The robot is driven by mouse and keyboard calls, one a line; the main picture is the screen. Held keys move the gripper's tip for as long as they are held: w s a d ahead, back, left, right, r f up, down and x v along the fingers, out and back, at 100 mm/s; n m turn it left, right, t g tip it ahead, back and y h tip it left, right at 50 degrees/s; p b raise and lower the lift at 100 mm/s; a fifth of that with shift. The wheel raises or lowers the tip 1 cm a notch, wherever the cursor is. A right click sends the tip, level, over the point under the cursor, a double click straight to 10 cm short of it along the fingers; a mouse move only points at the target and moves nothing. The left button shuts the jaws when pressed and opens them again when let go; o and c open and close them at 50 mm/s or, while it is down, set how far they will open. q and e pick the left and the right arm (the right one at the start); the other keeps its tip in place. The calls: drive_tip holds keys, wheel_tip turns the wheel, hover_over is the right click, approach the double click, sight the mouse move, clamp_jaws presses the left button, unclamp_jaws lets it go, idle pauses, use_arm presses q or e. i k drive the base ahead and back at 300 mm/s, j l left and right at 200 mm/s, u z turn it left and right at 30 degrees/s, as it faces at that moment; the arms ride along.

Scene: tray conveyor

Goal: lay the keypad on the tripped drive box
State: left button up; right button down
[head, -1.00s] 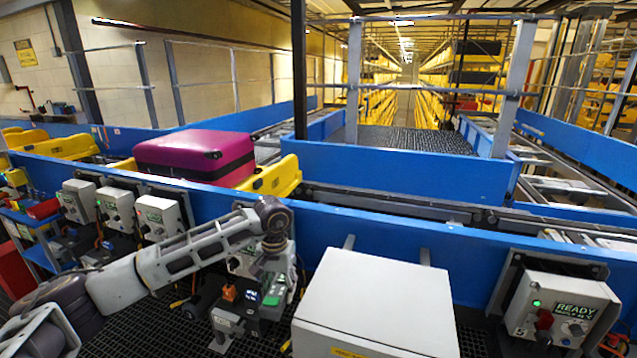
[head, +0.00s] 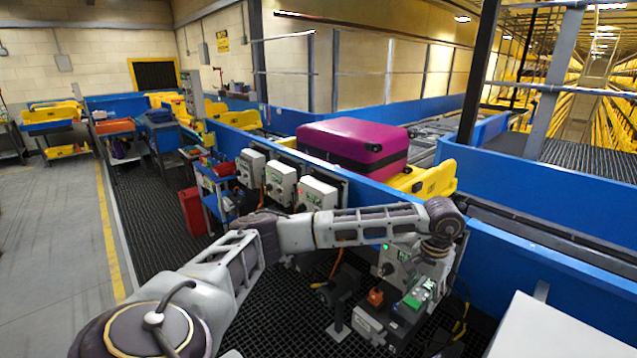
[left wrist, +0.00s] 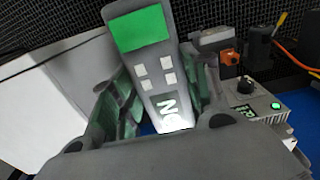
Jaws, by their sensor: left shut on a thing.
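The keypad (left wrist: 152,72) is grey with a green screen and pale buttons. It is between the fingers of my left gripper (left wrist: 155,105) in the left wrist view, and the gripper is shut on it. In the head view my left gripper (head: 430,278) points down beside the conveyor wall, with the keypad's green face (head: 417,294) below it. Grey drive boxes (head: 250,168), (head: 281,181), (head: 317,193) with knobs line the wall. Another drive box (head: 392,264) is partly hidden behind my gripper; a green light shows on it. My right gripper is out of view.
A magenta suitcase (head: 355,145) lies in a yellow tray (head: 428,181) on the conveyor behind the blue wall. A white cabinet (head: 540,325) stands at lower right. An orange-topped device (head: 376,298) is beside my gripper. Dark grating (head: 150,225) is open floor at left.

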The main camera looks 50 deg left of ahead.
sight(316, 184)
drive_tip(key=j+z, duration=0.1)
drive_tip(key=j, duration=0.4)
drive_tip(key=j+z, duration=0.15)
drive_tip(key=j, duration=0.35)
drive_tip(key=k+j+z, duration=0.1)
drive_tip(key=j, duration=0.35)
drive_tip(key=k+j+z, duration=0.15)
drive_tip(key=j, duration=0.35)
drive_tip(key=j+z, duration=0.1)
drive_tip(key=j, duration=0.35)
drive_tip(key=k+j+z, duration=0.15)
drive_tip(key=j, duration=0.75)
drive_tip(key=k+j+z, duration=0.1)
drive_tip(key=j, duration=0.3)
drive_tip(key=k+j+z, duration=0.1)
drive_tip(key=j, duration=0.35)
drive_tip(key=k+j, duration=0.15)
drive_tip(key=j, duration=0.25)
drive_tip(key=k+j+z, duration=0.1)
drive_tip(key=j, duration=0.3)
